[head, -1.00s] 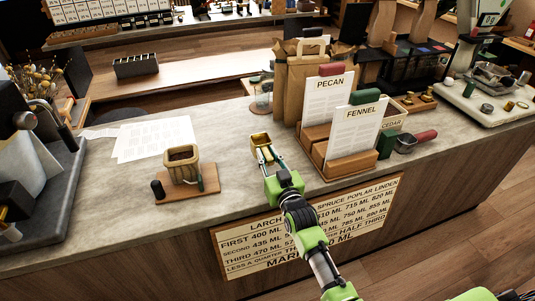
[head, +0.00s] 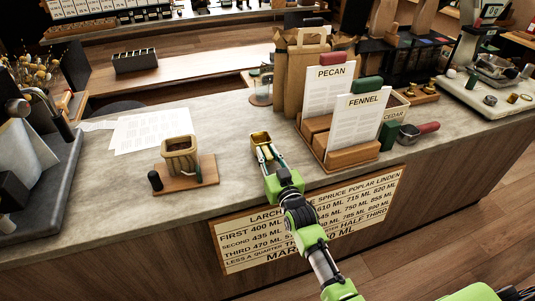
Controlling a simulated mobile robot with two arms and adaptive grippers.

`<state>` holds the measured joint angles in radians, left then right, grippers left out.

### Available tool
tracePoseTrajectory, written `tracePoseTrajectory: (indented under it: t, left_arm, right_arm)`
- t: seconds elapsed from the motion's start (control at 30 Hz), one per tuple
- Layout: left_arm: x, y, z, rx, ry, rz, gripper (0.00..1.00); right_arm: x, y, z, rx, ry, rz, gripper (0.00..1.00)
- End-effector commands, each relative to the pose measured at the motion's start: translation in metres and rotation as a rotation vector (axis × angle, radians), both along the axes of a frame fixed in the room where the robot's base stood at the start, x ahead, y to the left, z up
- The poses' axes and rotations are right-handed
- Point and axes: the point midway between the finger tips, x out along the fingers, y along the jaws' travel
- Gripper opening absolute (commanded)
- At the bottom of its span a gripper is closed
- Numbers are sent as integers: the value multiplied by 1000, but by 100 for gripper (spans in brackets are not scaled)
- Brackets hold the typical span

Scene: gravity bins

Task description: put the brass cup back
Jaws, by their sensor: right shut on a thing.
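The brass cup (head: 260,139) is small and gold-coloured, with its open top showing, over the counter in the middle of the head view. My right gripper (head: 267,155) is shut on the brass cup from its near side. I cannot tell whether the cup touches the counter. To the left, a wooden bin (head: 181,160) with dark contents stands on a small wooden board (head: 207,170). To the right, a wooden stand (head: 343,157) holds cards reading PECAN (head: 331,87) and FENNEL (head: 357,125). My left gripper is outside the view.
White paper sheets (head: 152,131) lie at the left of the counter. Paper bags (head: 293,75) stand behind the card stand. A text panel (head: 310,215) is on the counter front. Counter between bin and stand is mostly clear.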

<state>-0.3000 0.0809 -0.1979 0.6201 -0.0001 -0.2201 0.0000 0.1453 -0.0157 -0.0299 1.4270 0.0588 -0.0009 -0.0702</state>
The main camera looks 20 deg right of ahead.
Motion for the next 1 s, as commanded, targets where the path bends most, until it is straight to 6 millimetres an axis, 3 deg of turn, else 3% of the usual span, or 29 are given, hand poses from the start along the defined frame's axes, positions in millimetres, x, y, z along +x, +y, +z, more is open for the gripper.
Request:
tracePoseTrajectory:
  t: [0.47, 0.5, 0.57, 1.0]
  left_arm:
    - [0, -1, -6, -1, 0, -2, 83]
    - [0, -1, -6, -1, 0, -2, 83]
    - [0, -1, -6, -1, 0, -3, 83]
    - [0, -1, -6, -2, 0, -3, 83]
  right_arm:
    - [0, 0, -7, 0, -3, 0, 0]
    - [0, 0, -7, 0, -3, 0, 24]
    - [0, 0, -6, 0, -3, 0, 40]
    - [0, 0, -8, 0, 2, 0, 41]
